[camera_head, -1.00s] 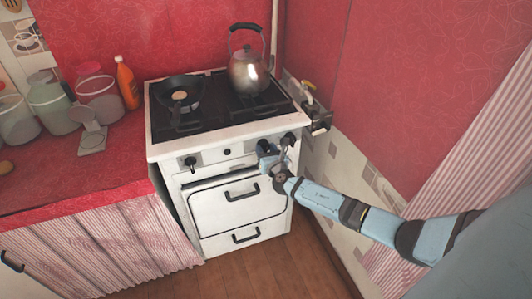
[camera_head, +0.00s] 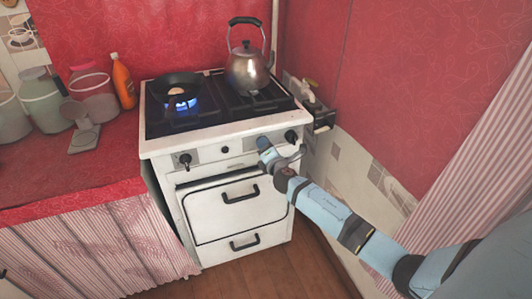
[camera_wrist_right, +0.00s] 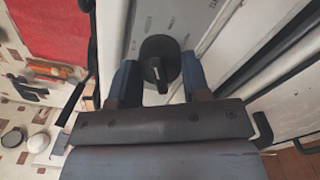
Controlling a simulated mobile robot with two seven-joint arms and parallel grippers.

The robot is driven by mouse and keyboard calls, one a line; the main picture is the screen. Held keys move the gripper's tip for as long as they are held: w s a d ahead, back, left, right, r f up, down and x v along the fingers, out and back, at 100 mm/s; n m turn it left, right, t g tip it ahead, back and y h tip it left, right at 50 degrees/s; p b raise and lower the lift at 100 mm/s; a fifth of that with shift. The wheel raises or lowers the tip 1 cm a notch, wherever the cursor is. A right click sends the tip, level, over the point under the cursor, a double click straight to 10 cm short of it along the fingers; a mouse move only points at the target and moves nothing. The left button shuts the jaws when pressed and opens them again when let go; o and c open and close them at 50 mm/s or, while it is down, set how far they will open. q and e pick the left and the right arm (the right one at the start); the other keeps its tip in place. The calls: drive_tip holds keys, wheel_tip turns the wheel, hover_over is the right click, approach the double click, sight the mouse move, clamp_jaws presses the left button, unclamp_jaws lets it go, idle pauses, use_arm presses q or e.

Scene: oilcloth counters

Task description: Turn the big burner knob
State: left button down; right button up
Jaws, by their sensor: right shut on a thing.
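My left gripper is not in view.
A steel kettle (camera_head: 248,68) stands on the back right burner. The oven door handle (camera_head: 240,195) juts out below. An orange bottle (camera_head: 124,82) and jars stand on the red counter.

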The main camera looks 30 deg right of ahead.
drive_tip(key=m+b, duration=0.1)
drive_tip(key=m, duration=0.2)
drive_tip(key=shift+m, duration=0.4)
drive_tip(key=m, duration=0.3)
drive_tip(key=shift+m, duration=0.3)
drive_tip(key=m, duration=0.3)
drive_tip(key=shift+m, duration=0.3)
drive_tip(key=shift+m+p, duration=0.6)
drive_tip(key=shift+m, duration=1.3)
drive_tip(key=o, duration=0.9)
drive_tip(key=shift+s, duration=0.1)
drive_tip(key=p+v, duration=0.2)
drive_tip(key=v, duration=1.1)
drive_tip(key=shift+s+a+r, duration=0.1)
drive_tip(key=shift+s+a, duration=0.05)
drive_tip(key=shift+s, duration=0.15)
